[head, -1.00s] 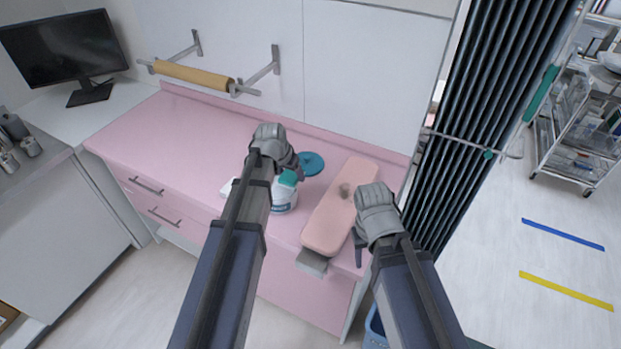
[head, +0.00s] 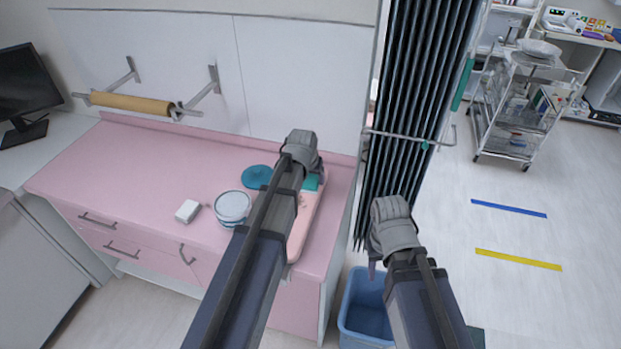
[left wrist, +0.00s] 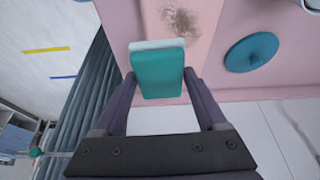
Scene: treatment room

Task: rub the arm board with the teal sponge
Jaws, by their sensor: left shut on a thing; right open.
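The teal sponge (left wrist: 159,75), with a white edge layer, is held between the fingers of my left gripper (left wrist: 162,88). In the head view the sponge (head: 312,182) shows just past my left gripper (head: 302,172), which is over the arm board. The pink arm board (head: 304,222) lies on the counter, largely hidden by my left arm. In the left wrist view the arm board (left wrist: 205,50) carries a brown-grey smudge (left wrist: 181,22) just beyond the sponge. I cannot tell whether sponge and board touch. My right gripper (head: 378,262) is open and empty, right of the counter.
A white tub (head: 233,207), a teal round lid (head: 257,177) and a small white box (head: 187,211) stand on the pink counter (head: 130,170). A blue bin (head: 362,315) is on the floor below my right gripper. A dark folding curtain (head: 420,110) borders the counter's right.

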